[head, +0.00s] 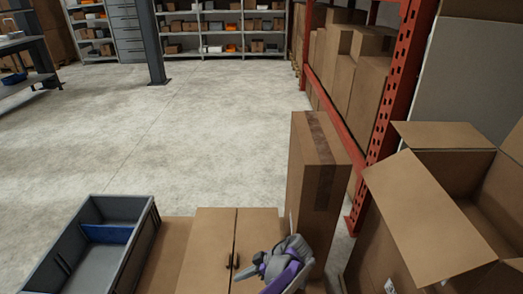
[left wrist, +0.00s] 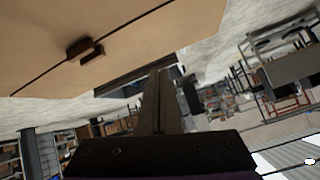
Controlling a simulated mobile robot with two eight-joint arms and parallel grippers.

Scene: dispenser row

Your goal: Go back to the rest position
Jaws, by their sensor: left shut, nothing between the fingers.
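My left gripper (head: 243,273), grey with purple parts, is at the bottom centre of the head view. My right gripper is in neither view.
A grey bin (head: 62,245) with a blue divider (head: 107,233) is at the lower left. A tall cardboard box (head: 310,185) stands just behind my gripper. An open carton (head: 420,215) and red rack post (head: 400,90) are at right. The concrete floor (head: 200,130) beyond is clear.

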